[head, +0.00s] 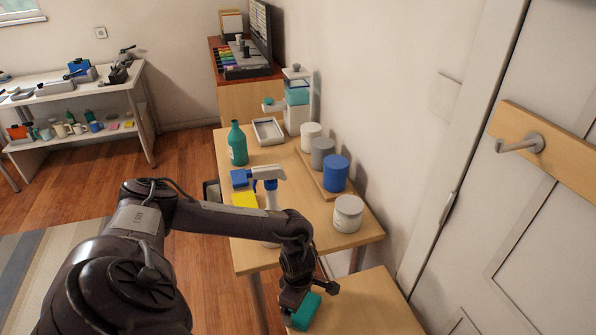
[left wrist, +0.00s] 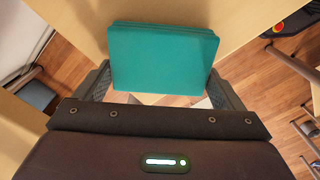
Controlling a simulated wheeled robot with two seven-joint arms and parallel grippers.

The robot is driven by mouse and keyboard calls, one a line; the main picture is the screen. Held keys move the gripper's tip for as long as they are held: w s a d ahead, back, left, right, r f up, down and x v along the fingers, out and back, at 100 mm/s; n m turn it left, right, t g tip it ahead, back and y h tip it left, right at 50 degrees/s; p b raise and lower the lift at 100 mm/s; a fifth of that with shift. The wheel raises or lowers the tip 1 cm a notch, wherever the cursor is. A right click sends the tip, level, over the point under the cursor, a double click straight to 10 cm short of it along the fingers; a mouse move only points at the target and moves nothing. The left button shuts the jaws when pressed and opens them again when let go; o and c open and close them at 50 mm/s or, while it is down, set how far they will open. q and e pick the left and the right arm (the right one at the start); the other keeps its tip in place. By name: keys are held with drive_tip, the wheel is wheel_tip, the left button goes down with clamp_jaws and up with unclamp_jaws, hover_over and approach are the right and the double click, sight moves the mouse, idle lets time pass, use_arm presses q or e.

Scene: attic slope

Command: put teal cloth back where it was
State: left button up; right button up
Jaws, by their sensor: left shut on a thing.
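The teal cloth (head: 306,312) is a flat folded rectangle. My left gripper (head: 303,298) points down and is shut on it, over the near wooden surface (head: 362,308) at the bottom of the head view. In the left wrist view the cloth (left wrist: 162,58) spans the gap between the two fingers of my left gripper (left wrist: 160,88), with wood behind it. I cannot tell whether the cloth touches the wood. My right gripper is not in view.
The table beyond holds a teal bottle (head: 237,143), a spray bottle (head: 268,185), a yellow item (head: 244,200) and several jars, including a blue one (head: 336,173). A wall hook (head: 522,144) is at right. The near surface's right part looks clear.

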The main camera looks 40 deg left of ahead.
use_arm(q)
drive_tip(key=shift+f, duration=0.1)
drive_tip(key=shift+f, duration=0.1)
drive_tip(key=o, duration=0.7)
drive_tip(key=shift+c, duration=0.2)
drive_tip(key=shift+r, duration=0.35)
wheel_tip(320, 180, up, 12)
drive_tip(key=shift+f+b, duration=0.2)
drive_tip(key=shift+b, duration=0.15)
